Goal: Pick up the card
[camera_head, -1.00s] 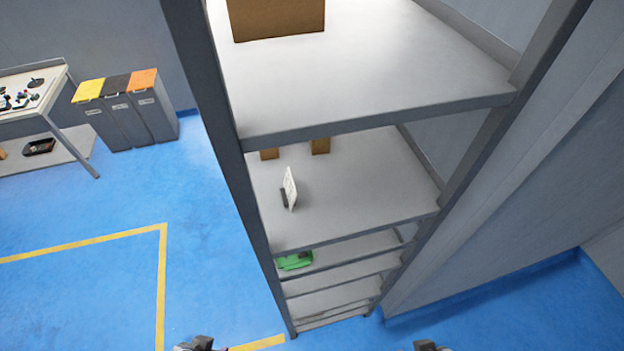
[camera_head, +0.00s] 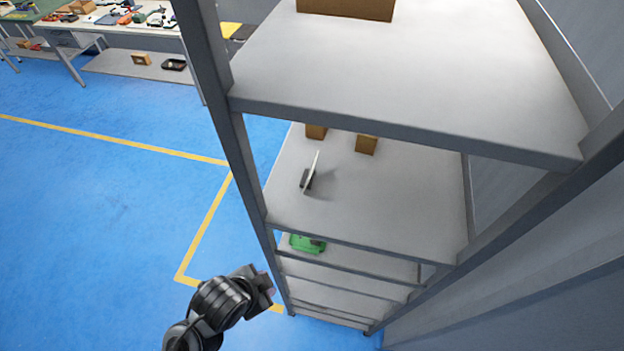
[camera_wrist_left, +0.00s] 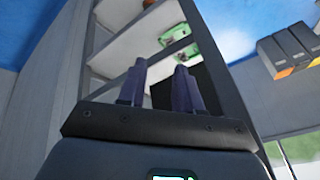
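A thin white card (camera_head: 313,172) stands upright, slightly tilted, in a small dark holder (camera_head: 305,180) on the second shelf board of the grey rack in the head view. My left gripper (camera_head: 268,284) is at the lower middle, outside the rack's front left post and lower in the picture than the card. In the left wrist view its two fingers (camera_wrist_left: 159,85) are apart, and no card shows between them. The card cannot be made out in the wrist view. My right gripper is out of view.
The rack's left post (camera_head: 245,170) and top board (camera_head: 400,85) frame the card's shelf (camera_head: 400,205). Two brown boxes stand behind the card. A green object (camera_head: 303,243) lies on a lower shelf. Open blue floor (camera_head: 90,220) is left of the rack.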

